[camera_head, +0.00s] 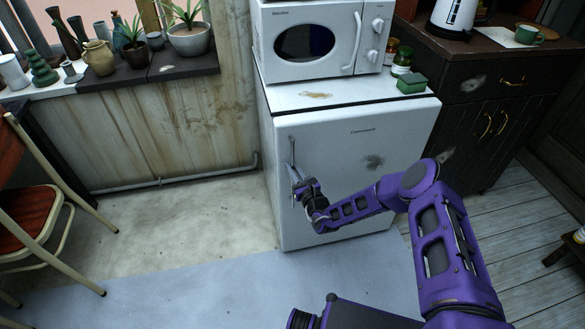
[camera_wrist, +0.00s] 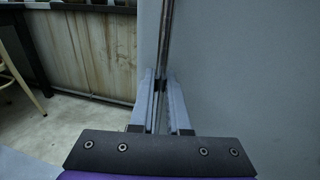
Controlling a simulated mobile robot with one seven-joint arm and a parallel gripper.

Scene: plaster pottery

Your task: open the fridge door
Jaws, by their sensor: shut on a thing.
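A small white fridge (camera_head: 345,185) stands against the wall in the head view, with its door shut. Its upright metal handle (camera_head: 292,155) is at the left edge of the door. My gripper (camera_head: 297,178) is at the lower part of the handle. In the wrist view my gripper (camera_wrist: 160,100) has its two fingers close together on either side of the handle (camera_wrist: 166,40), shut on it. The fridge door (camera_wrist: 245,70) fills the right side of that view. The head view shows the fingertips only small.
A microwave (camera_head: 312,40), jars and a green box (camera_head: 411,83) stand on the fridge top. A dark cabinet (camera_head: 480,120) is to the right. A chair (camera_head: 35,215) is at the left. The floor (camera_head: 180,230) left of the fridge is clear.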

